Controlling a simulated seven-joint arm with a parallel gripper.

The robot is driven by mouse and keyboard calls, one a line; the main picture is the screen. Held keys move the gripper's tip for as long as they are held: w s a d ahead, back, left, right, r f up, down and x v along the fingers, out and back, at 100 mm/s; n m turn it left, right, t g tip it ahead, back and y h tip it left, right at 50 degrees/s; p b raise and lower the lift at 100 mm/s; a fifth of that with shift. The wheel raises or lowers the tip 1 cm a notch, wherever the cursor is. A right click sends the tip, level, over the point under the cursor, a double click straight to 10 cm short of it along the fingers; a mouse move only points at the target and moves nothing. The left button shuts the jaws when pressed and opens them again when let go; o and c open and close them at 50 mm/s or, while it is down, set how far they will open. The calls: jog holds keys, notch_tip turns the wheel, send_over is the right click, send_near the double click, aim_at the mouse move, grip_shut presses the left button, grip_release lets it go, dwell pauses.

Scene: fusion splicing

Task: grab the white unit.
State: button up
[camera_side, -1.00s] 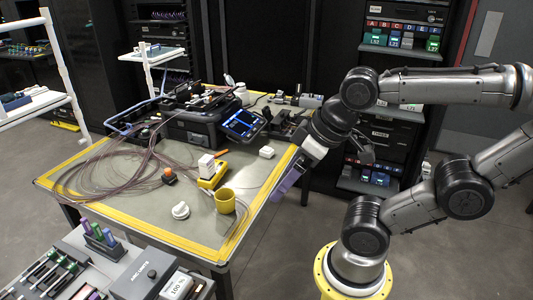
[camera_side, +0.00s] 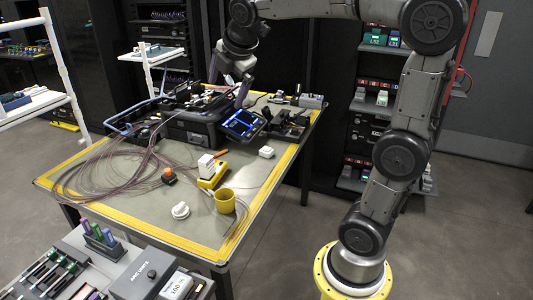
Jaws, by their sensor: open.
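Several white things are in view, and I cannot tell which is the white unit. A small white box (camera_side: 266,152) lies alone on the table, right of the middle. A taller white block (camera_side: 206,165) stands at a yellow piece. A small white object (camera_side: 229,80) shows at the back of the table behind the splicer (camera_side: 190,125). My gripper (camera_side: 229,86), with purple fingers, points down at the back of the table. It is open, with its fingers on either side of that rear white object in the picture; contact cannot be judged. Its fingertips are partly hidden by the splicer.
A lit screen (camera_side: 242,123) stands at the splicer's right. Coiled fibre (camera_side: 110,175) covers the table's left. A yellow cup (camera_side: 225,201) and a white round piece (camera_side: 180,210) are near the front. The right front of the table is mostly clear.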

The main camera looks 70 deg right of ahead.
jog(key=w+d+f+n+g+h, duration=0.1)
jog(key=w+d+f, duration=0.1)
jog(key=w+d, duration=0.3)
jog(key=w+d+f+n+g, duration=0.1)
jog(key=w+d+f, duration=0.15)
jog(key=d, duration=0.35)
jog(key=g, duration=0.4)
send_over(266, 148)
jog(key=a, duration=0.3)
jog(key=shift+m+y, duration=0.3)
jog(key=shift+m, duration=0.1)
jog(key=f, duration=2.8)
jog(key=shift+s+d+f, duration=0.15)
jog(key=shift+s+f, duration=0.05)
jog(key=shift+s, duration=0.05)
jog(key=shift+w+x, duration=0.15)
jog(key=shift+x, duration=1.3)
jog(key=shift+w+x, duration=0.15)
jog(key=shift+x, duration=1.25)
jog(key=shift+d, duration=0.15)
jog(key=c, duration=1.4)
jog(key=shift+r, duration=0.15)
jog(key=shift+c, duration=0.2)
